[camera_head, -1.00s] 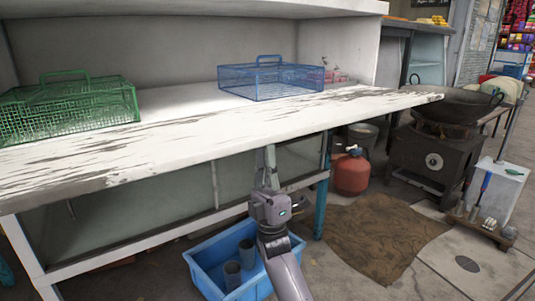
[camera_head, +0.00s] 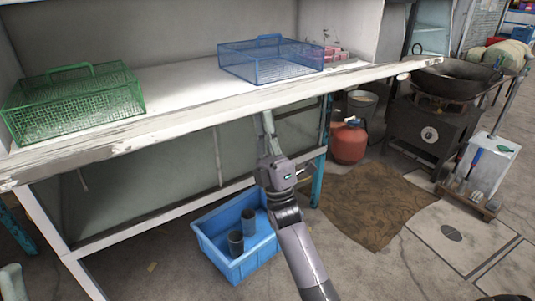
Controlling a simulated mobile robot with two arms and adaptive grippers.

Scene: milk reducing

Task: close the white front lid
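The white front lid (camera_head: 190,119) is a long board with worn, peeling paint along the front of the white stall counter. It runs from the left edge to the upper right, and its top surface shows as a narrow strip. My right gripper (camera_head: 264,122) points up beneath the board's front edge near the middle. Its fingertips are at or just under the edge; contact is hard to judge. The fingers show nearly edge-on, so their opening is unclear, and no held object shows.
A green wire basket (camera_head: 74,103) and a blue wire basket (camera_head: 270,62) stand on the counter behind the board. A blue crate (camera_head: 236,268) with dark cups is on the floor. A red canister (camera_head: 348,142) and a wok stove (camera_head: 427,128) stand right.

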